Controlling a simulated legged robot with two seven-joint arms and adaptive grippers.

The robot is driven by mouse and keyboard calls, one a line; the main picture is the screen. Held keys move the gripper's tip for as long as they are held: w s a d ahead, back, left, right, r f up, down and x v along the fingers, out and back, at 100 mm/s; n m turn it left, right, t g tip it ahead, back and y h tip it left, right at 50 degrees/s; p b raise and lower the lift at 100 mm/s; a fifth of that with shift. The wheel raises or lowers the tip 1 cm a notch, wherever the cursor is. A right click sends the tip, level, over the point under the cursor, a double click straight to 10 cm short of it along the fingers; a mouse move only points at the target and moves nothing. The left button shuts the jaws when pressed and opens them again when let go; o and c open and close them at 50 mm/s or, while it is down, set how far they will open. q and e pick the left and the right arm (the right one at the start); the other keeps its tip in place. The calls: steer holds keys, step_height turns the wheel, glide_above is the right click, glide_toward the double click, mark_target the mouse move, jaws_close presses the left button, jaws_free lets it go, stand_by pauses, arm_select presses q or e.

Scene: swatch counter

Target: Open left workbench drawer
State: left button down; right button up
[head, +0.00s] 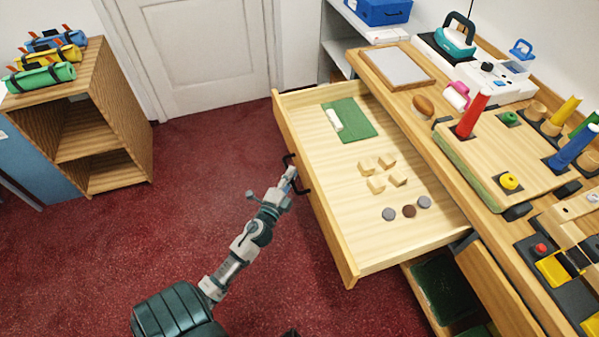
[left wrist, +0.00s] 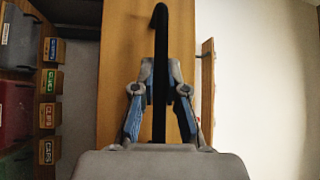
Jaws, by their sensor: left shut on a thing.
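The left workbench drawer (head: 362,218) is pulled far out from the workbench (head: 425,118) in the head view. It holds a green cloth with a white roll, several small wooden blocks, and grey and brown discs. Its black handle (head: 304,184) is on the front panel. My left gripper (head: 291,172) is at this handle in the head view. In the left wrist view the gripper's fingers (left wrist: 159,105) stand on either side of the black handle bar (left wrist: 160,60), shut on it, against the wooden drawer front (left wrist: 118,70). My right gripper is not in view.
A wooden shelf unit (head: 118,150) with coloured rolls stands at the left. A white door (head: 205,55) is at the back. Open red carpet (head: 190,190) lies between shelf and drawer. Pegs and boards crowd the bench top.

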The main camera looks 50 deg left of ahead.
arm_select(q)
steer(key=shift+s+d+f, duration=0.1)
steer(key=shift+s+f, duration=0.1)
steer(key=shift+f, duration=0.25)
steer(key=c, duration=1.2)
jaws_free()
steer(key=shift+w+r, duration=0.1)
steer(key=shift+r, duration=0.05)
steer(key=shift+r, duration=0.1)
steer(key=v, duration=1.2)
